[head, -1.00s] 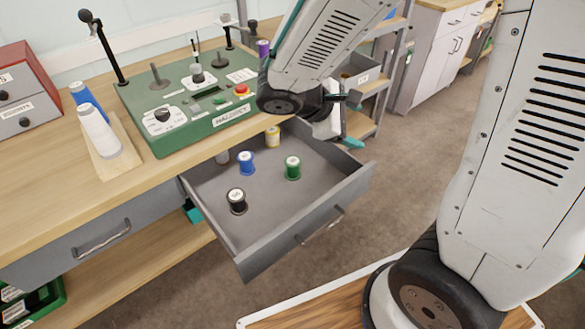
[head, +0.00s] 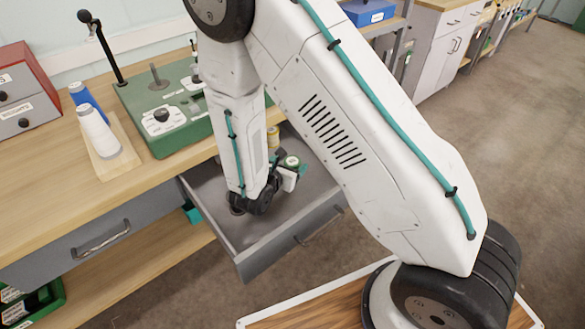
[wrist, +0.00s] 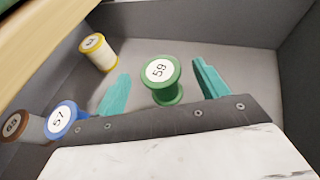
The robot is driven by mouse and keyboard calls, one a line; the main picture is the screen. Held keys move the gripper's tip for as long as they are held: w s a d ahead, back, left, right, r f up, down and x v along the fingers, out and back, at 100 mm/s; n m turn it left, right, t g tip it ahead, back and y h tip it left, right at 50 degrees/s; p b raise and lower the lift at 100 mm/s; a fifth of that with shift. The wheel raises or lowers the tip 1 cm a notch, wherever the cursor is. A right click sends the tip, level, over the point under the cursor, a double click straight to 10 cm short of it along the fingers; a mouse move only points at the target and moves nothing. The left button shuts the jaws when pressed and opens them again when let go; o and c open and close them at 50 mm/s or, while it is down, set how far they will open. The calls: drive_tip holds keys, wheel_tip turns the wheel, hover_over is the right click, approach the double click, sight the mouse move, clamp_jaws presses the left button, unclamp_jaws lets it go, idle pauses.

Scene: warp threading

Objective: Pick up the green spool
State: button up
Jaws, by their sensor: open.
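The green spool (wrist: 163,80), with a white top label reading 59, stands upright in the open grey drawer. In the wrist view it is between the two teal fingers of my gripper (wrist: 160,90), with a gap on each side. My gripper is open and holds nothing. I cannot tell exactly how deep the fingertips are beside the spool.
A yellow spool (wrist: 97,52) stands left of the green one, and a blue spool (wrist: 66,119) and a brown spool (wrist: 22,127) lie nearer the left edge. The drawer walls (wrist: 290,60) enclose them. The worktop (head: 80,165) overhangs the drawer's back. Floor is free at right.

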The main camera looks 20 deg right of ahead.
sight(292, 161)
drive_tip(key=x, duration=0.5)
drive_tip(key=shift+a, duration=0.1)
drive_tip(key=shift+s, duration=0.1)
drive_tip(key=c, duration=1.1)
